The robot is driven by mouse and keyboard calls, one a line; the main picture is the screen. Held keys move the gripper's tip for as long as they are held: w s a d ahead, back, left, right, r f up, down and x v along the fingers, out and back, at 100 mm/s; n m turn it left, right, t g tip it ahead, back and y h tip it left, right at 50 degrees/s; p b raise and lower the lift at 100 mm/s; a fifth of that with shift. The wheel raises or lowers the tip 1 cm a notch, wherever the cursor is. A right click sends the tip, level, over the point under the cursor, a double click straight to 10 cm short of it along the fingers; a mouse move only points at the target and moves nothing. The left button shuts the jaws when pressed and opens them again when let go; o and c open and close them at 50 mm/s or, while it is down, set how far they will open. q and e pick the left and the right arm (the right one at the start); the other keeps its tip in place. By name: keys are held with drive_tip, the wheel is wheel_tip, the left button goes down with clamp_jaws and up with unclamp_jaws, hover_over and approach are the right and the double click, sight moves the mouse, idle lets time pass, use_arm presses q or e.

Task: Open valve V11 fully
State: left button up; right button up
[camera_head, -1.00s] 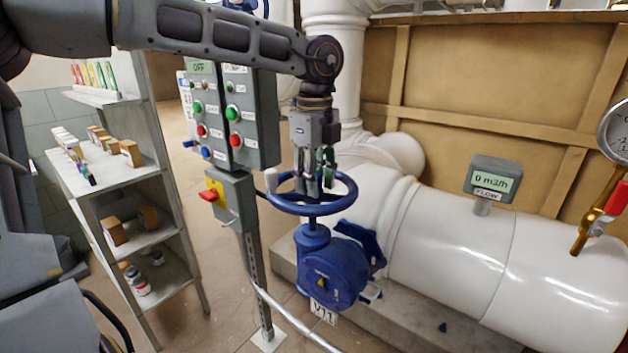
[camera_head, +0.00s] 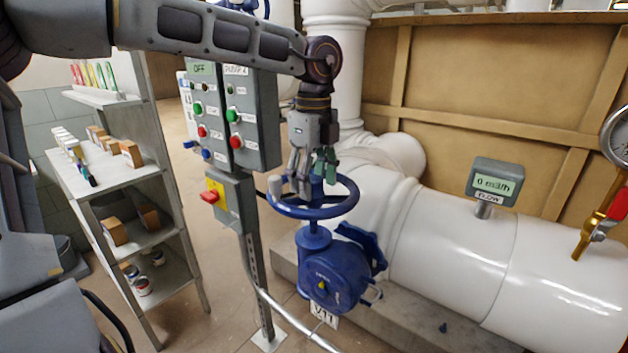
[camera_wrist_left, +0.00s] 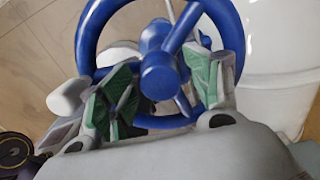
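Valve V11 has a blue handwheel (camera_head: 352,200) with a pale grip knob (camera_head: 275,187) at its left rim. The wheel sits on a blue body (camera_head: 330,280) with a V11 tag (camera_head: 324,315) below. My left gripper (camera_head: 313,185) points down over the wheel's middle. In the left wrist view its green-padded fingers (camera_wrist_left: 165,78) are apart, one on each side of the blue hub and spokes (camera_wrist_left: 158,62). The rim (camera_wrist_left: 90,30) curves around them. Finger contact with the wheel is unclear. My right gripper is out of view.
A flow display (camera_head: 494,184) reading 0 m3/h stands on the white pipe (camera_head: 450,245). A shelf (camera_head: 105,185) is farther left. A gauge (camera_head: 617,135) is at the right edge.

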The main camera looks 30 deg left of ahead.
use_arm(q)
drive_tip(key=shift+d+r+p, duration=0.1)
drive_tip(key=shift+r+p, duration=1.75)
drive_tip(key=shift+r, duration=1)
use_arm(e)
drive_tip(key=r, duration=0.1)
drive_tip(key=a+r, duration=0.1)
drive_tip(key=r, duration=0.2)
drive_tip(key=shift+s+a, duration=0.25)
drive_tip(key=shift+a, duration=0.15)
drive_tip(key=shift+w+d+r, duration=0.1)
use_arm(q)
drive_tip(key=shift+m+p, duration=0.35)
drive_tip(key=shift+m, duration=0.75)
drive_tip(key=shift+m+p, duration=0.7)
drive_tip(key=shift+m, duration=1.5)
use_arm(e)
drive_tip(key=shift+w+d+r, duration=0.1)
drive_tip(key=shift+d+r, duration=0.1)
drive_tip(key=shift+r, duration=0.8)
use_arm(q)
drive_tip(key=shift+f, duration=0.15)
